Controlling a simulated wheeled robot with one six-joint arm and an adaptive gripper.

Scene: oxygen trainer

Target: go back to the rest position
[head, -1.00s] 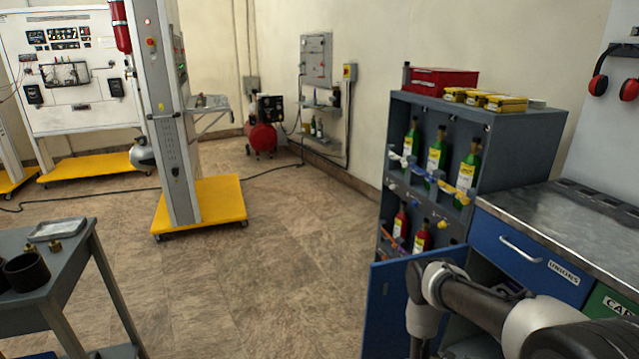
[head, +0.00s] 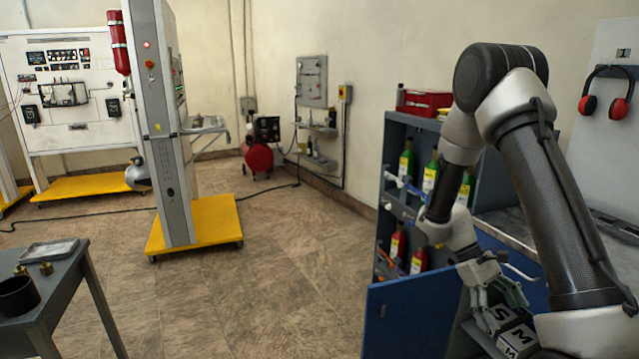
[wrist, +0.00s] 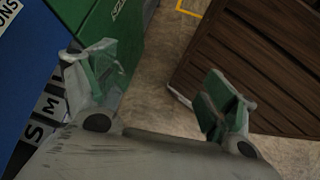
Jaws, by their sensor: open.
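My gripper (head: 500,290) hangs below my raised, bent arm at the right of the head view, fingers pointing down. In the wrist view my gripper (wrist: 165,95) has its two green-padded fingers wide apart, with nothing between them. In the head view it is just above labelled boxes (head: 516,338) marked S and M, by the open blue cabinet door (head: 410,310). I cannot tell whether it touches the boxes.
A grey rack (head: 396,125) with green and red bottles stands behind my arm. In the wrist view a brown wooden slatted thing (wrist: 265,60) is at the right and a green drawer front (wrist: 105,30) at the upper left. The tiled floor (head: 270,270) is open in the middle.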

